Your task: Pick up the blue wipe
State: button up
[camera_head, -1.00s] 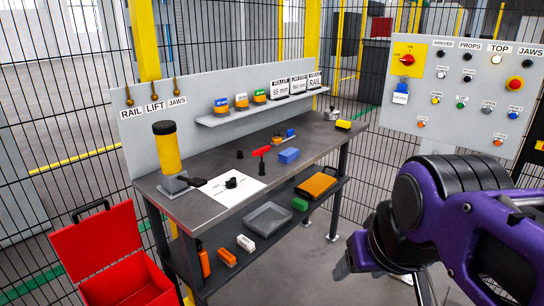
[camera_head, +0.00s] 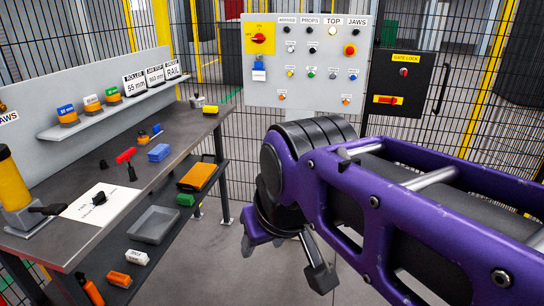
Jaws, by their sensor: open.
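A small blue block-like item (camera_head: 158,153), which looks like the blue wipe, lies on the grey workbench top (camera_head: 136,199), right of a red-handled tool. A smaller blue piece (camera_head: 156,129) lies just behind it; its kind is hard to tell. My gripper (camera_head: 285,265) hangs below my purple arm, in front of the bench's right end and over the floor. Its two dark fingers are apart with nothing between them. It is well to the right of the blue item and not touching anything.
A red T-shaped tool (camera_head: 125,156) and black pegs stand near the blue item. A yellow lamp-like cylinder (camera_head: 11,180) stands at the left. The lower shelf holds a grey tray (camera_head: 153,224) and an orange box (camera_head: 197,177). A control panel (camera_head: 303,62) and mesh fence stand behind.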

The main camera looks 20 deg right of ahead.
aim_at(161, 151)
jog(key=z, duration=3.3)
jog(key=u, duration=3.6)
jog(key=i+l+u, duration=0.2)
jog(key=i+l, duration=0.3)
jog(key=i, duration=0.1)
